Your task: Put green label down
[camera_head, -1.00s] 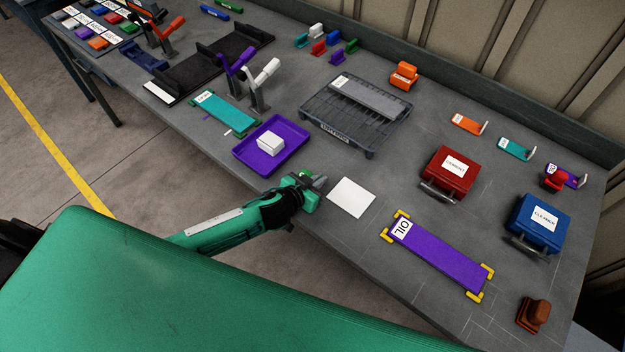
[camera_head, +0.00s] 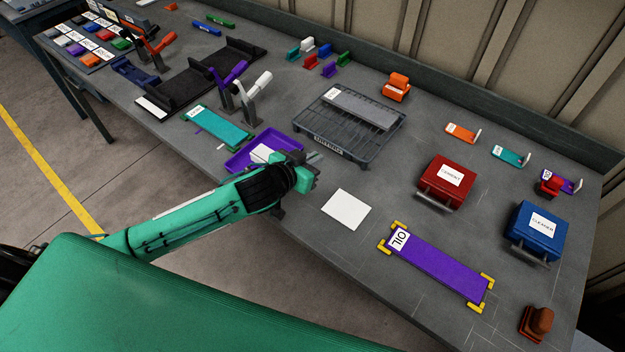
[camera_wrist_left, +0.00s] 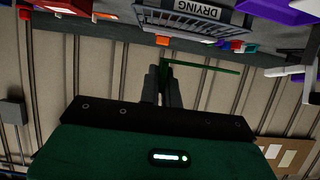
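My left gripper (camera_head: 314,158) is over the table near the purple tray's right end, above the surface. In the left wrist view its fingers (camera_wrist_left: 163,84) are close together. A thin green strip, the green label (camera_wrist_left: 205,67), shows edge-on at the fingertips and sticks out to the right, pinched between them. In the head view the label cannot be made out clearly against the green gripper. My right gripper is not in view.
A white square (camera_head: 346,209) lies on the table right of the gripper. A purple tray (camera_head: 236,160) is partly behind my arm. A drying rack (camera_head: 390,140), red case (camera_head: 437,190), blue case (camera_head: 524,240) and purple OIL belt (camera_head: 445,266) stand around. Bare table lies between them.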

